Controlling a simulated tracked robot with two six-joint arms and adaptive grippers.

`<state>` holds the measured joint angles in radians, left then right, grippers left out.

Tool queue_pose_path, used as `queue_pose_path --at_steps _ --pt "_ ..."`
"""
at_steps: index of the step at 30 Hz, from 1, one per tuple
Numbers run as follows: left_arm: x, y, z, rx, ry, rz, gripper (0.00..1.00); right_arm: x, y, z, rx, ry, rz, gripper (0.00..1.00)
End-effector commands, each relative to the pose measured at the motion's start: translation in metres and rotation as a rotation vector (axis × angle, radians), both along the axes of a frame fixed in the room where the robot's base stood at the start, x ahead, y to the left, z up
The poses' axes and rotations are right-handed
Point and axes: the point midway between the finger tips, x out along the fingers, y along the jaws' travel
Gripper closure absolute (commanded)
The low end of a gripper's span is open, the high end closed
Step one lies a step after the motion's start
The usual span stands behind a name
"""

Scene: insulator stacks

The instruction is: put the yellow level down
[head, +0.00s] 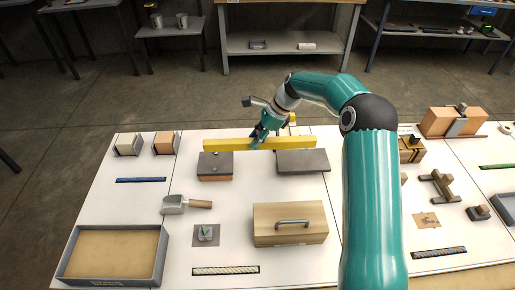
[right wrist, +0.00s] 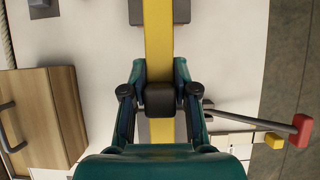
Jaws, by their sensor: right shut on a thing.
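The yellow level (head: 222,144) is a long straight bar lying left to right across the back of the white table in the head view. My right gripper (head: 262,137) is shut on its middle from above. In the right wrist view the level (right wrist: 158,40) runs up the picture between the fingers of the right gripper (right wrist: 160,98). Two dark-topped blocks, one left (head: 215,160) and one right (head: 302,160), show just in front of the level. In the wrist view, dark block edges show under it; I cannot tell whether it touches them. My left gripper is not in view.
A wooden box with a handle (head: 290,212) stands in front of the blocks. A trowel (head: 185,204), a blue strip (head: 141,180) and a grey-rimmed tray (head: 160,250) lie left. A red-ended bar (right wrist: 301,130) shows beside the gripper in the wrist view.

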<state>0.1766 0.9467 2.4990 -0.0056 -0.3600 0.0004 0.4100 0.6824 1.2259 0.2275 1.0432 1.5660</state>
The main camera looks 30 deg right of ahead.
Motion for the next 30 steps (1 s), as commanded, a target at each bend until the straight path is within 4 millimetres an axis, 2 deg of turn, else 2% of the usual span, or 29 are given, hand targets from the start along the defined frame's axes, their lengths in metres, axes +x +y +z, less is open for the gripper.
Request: queue_pose_path --at_steps 5,15,30 --pt "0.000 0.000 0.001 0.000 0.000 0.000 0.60 0.001 0.000 -0.010 0.000 -0.001 0.000 1.00" --pt "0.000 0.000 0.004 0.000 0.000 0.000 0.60 0.001 0.000 -0.049 -0.001 -0.001 0.000 1.00" --pt "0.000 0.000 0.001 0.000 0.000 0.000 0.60 0.000 0.000 -0.057 0.000 -0.002 -0.001 1.00"
